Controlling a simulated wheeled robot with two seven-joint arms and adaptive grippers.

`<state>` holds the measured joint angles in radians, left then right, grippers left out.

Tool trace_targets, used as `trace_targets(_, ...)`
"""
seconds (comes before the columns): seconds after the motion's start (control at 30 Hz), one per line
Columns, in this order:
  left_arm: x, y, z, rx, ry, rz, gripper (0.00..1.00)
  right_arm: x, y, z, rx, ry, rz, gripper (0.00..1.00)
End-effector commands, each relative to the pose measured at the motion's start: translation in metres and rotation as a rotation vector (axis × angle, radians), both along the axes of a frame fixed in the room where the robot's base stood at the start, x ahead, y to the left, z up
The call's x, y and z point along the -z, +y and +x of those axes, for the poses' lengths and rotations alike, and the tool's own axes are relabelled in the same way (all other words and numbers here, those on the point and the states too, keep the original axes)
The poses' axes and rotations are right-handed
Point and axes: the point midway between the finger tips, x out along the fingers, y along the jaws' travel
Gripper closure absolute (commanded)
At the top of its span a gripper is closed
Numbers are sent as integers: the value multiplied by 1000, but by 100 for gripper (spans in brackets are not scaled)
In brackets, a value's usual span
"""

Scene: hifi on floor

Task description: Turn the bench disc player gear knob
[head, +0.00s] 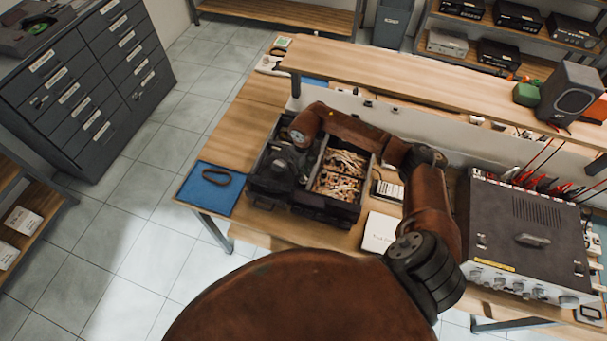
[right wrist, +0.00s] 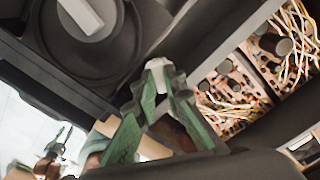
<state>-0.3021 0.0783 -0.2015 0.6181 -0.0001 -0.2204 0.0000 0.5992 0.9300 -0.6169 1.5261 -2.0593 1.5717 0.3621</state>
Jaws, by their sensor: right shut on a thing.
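The bench disc player (head: 262,200) is a dark unit near the left end of the wooden bench, in front of the raised shelf. In the right wrist view its dark round platter area (right wrist: 60,45) shows at the upper left. My right gripper (right wrist: 158,78) has green-faced fingers closed on a small pale grey knob (right wrist: 157,64), taken to be the gear knob. In the head view my right arm arches over the player from the right, and its gripper points down there, with the fingertips and knob hard to make out.
Circuit boards with wires (head: 340,175) lie in the open section beside the platter, close to my right gripper. A grey instrument (head: 525,235) stands at right. A blue mat (head: 211,190) lies at the bench's left end. The raised shelf (head: 400,75) runs behind.

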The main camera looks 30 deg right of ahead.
Motion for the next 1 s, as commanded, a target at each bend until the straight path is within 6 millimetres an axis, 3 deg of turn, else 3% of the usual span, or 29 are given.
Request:
trace_targets(0.6, 43, 2, -1, 0, 4, 2, 67, 3, -1, 0, -402, 0, -3, 100)
trace_targets(1.0, 57, 2, -4, 0, 8, 2, 67, 0, -1, 0, -580, 1, -1, 100)
